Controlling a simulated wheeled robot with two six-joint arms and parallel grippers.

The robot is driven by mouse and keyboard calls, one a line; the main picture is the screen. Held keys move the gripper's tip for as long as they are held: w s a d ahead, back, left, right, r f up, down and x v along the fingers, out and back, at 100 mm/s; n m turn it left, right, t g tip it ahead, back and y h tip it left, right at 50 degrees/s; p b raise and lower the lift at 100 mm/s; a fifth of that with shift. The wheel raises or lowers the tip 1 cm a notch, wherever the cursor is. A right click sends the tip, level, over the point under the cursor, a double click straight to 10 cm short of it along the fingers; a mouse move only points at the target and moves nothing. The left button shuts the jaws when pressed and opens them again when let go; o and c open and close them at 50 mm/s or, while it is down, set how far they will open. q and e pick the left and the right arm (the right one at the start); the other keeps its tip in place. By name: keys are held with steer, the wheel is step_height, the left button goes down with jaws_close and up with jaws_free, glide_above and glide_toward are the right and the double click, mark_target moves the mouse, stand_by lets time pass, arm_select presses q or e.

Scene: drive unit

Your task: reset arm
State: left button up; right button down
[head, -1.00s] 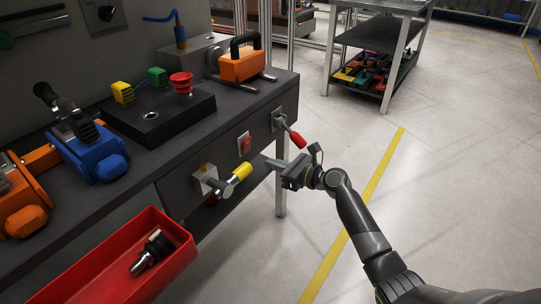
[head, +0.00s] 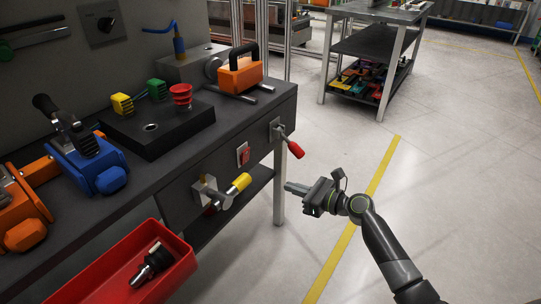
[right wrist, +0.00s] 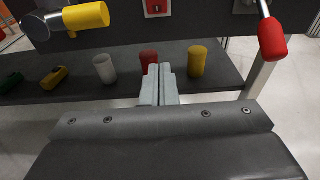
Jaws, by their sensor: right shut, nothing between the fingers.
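My right gripper (head: 292,188) is shut and empty, held in free air in front of the workbench, to the right of the yellow-ended lever (head: 238,184). In the right wrist view its closed fingertips (right wrist: 158,70) point at the lower shelf. The red-handled lever (head: 294,149) on the bench front is above the gripper and apart from it; it also shows in the right wrist view (right wrist: 272,38). The yellow handle also shows in the right wrist view (right wrist: 88,15), up and left of the fingers. My left gripper is not in view.
A red bin (head: 105,276) with a dark metal part (head: 152,264) hangs at the bench's near side. White, red and yellow cylinders (right wrist: 197,61) stand on the lower shelf (right wrist: 225,72). A grey cart (head: 350,42) stands behind. The floor at right is clear.

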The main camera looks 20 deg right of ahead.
steer(key=s+a+f+n+g+h, duration=0.2)
steer(key=s+f+n+g, duration=0.1)
steer(key=s+f+n, duration=0.5)
steer(key=s+a+f+n+g+h, duration=0.1)
steer(key=s+a+f+n+g, duration=0.1)
steer(key=s+f+n, duration=0.7)
arm_select(q)
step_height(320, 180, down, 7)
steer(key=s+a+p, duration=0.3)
steer(key=p, duration=0.9)
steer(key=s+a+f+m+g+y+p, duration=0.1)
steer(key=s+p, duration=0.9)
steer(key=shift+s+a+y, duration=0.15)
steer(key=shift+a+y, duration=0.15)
arm_select(e)
steer(key=s+d+f+n+g+h, duration=0.2)
steer(key=s+d+f+n, duration=0.1)
steer(key=s, duration=0.9)
steer(key=s+d+f+n+g+h, duration=0.2)
steer(key=s+d+f+n+h, duration=0.1)
steer(key=s, duration=0.9)
steer(key=s+d+f+n+g+h, duration=0.2)
steer(key=s+d+f+n+h, duration=0.1)
steer(key=s, duration=0.9)
steer(key=shift+d+f+n+g, duration=0.3)
steer(key=shift+d+f+n, duration=0.05)
steer(key=shift+f+n, duration=0.6)
